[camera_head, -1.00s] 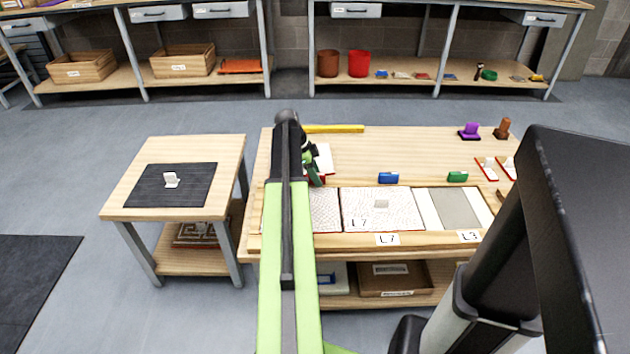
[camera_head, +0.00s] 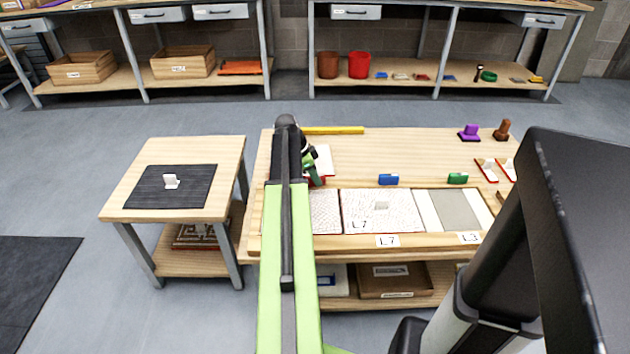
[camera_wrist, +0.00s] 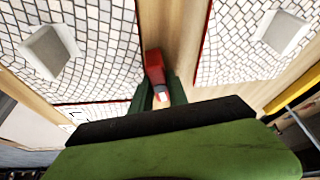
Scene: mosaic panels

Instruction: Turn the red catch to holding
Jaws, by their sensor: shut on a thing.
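The red catch (camera_wrist: 155,68) is a small red block with a pale piece at its near end. In the wrist view it lies between the two green fingers of my gripper (camera_wrist: 160,93), which is shut on it. The catch sits over the wood strip between two white mosaic panels. In the head view only a bit of red (camera_head: 317,182) shows under my gripper (camera_head: 314,172), at the back edge of the panel row. My arm hides part of it, and I cannot read any marking for holding.
A blue catch (camera_head: 388,179) and a green catch (camera_head: 457,177) sit farther right along the same edge. The panel marked L7 (camera_head: 382,212) lies in front. A yellow bar (camera_head: 335,130) lies behind. The middle of the tabletop behind the catches is clear.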

